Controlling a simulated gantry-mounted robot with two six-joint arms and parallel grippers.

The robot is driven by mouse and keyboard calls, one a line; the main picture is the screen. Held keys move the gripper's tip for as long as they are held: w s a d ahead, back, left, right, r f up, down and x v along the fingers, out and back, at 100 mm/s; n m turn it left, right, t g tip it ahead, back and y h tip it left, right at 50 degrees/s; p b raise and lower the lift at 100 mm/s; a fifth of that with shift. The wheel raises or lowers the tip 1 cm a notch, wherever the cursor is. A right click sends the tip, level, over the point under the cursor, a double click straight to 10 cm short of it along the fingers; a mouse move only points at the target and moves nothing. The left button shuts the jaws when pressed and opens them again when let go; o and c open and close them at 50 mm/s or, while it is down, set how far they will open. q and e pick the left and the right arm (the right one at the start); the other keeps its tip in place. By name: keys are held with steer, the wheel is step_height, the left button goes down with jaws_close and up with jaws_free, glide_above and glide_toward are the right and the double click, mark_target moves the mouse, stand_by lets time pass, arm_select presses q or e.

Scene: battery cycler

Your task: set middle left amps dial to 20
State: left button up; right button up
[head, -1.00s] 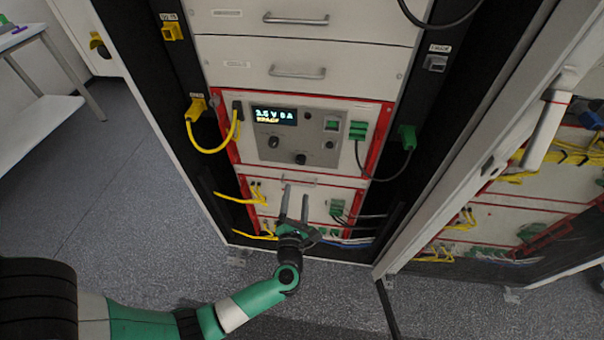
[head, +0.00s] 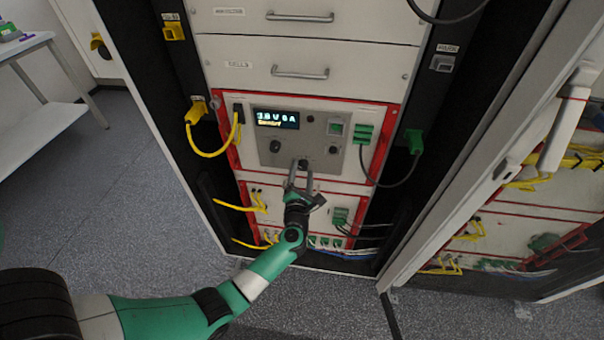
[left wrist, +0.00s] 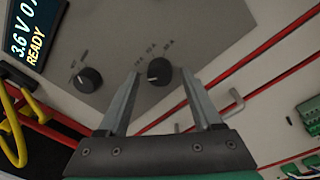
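The control panel (head: 345,170) has a lit display (head: 276,119) and two black dials below it. The left dial (head: 275,146) is clear of my gripper; it also shows in the left wrist view (left wrist: 87,80). The lower right dial (head: 303,163) is at my left gripper's tips; in the left wrist view this dial (left wrist: 159,71) lies between the two fingertips. My left gripper (head: 301,173) is open, with a gap on both sides of that dial. The wrist view's display (left wrist: 27,38) reads 3.6 V, 0 A, READY. My right gripper is not in view.
Yellow cables (head: 209,154) loop at the panel's left and green connectors with dark cables (head: 362,134) at its right. Drawers with metal handles (head: 299,73) are above. An open rack door (head: 480,180) stands to the right.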

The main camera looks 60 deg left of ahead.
arm_select(q)
jaws_close()
stand_by(0.3)
steer(key=m+p, duration=0.2)
steer(key=m, duration=0.1)
steer(key=shift+r+m, duration=0.15)
steer(key=shift+m, duration=0.15)
steer(key=m+p, duration=0.2)
steer(key=m, duration=0.1)
steer(key=shift+m, duration=0.4)
steer(key=m+p, duration=0.1)
steer(key=m, duration=0.3)
steer(key=shift+m+t, duration=0.3)
steer(key=shift+m+t+p, duration=0.3)
steer(key=shift+m+p, duration=0.5)
steer(key=shift+m, duration=1.3)
steer(key=shift+f, duration=0.2)
